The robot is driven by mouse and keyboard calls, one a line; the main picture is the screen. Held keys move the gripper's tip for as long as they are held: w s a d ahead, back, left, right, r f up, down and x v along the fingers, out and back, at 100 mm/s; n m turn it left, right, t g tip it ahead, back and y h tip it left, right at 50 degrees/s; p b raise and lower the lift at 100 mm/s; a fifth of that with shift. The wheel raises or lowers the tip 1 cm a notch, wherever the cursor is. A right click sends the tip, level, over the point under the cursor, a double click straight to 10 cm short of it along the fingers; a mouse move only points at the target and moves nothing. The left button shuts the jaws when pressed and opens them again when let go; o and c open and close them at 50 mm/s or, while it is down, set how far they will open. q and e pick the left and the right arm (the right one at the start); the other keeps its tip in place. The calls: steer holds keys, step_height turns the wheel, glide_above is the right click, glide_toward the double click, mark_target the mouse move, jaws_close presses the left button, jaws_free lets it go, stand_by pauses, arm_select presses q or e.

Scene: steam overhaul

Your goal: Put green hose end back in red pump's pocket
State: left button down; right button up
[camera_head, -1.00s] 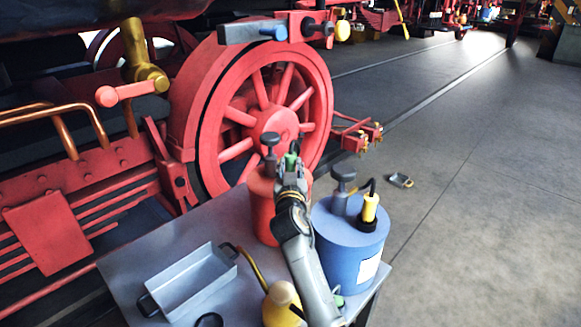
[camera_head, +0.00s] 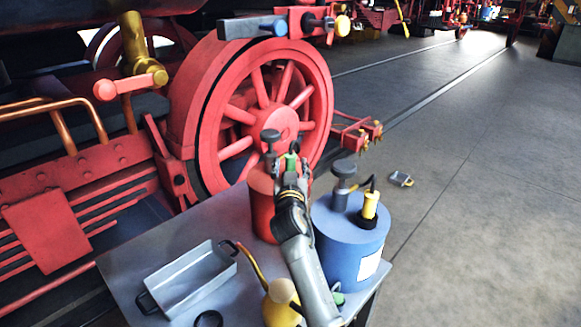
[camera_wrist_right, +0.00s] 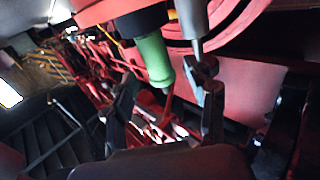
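The red pump (camera_head: 262,208) stands on the grey table behind my right arm, with a dark-topped plunger beside its hose end. The green hose end (camera_head: 291,161) stands upright at the top of the red pump. In the right wrist view, which is upside down, the green hose end (camera_wrist_right: 153,58) meets a black collar (camera_wrist_right: 140,22) beside the grey plunger; its seating depth is unclear. My right gripper (camera_wrist_right: 168,85) is open, with its fingers apart on either side of the green end and a gap visible. My left gripper is not in view.
The blue pump (camera_head: 345,248) with a yellow hose end (camera_head: 370,205) stands close to the right of my arm. A grey tray (camera_head: 185,283) and a yellow oil can (camera_head: 281,305) are on the table (camera_head: 130,262). A red locomotive wheel (camera_head: 290,110) rises behind.

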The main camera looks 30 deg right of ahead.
step_height(320, 180, up, 10)
stand_by(0.6)
steer(key=shift+f, duration=0.15)
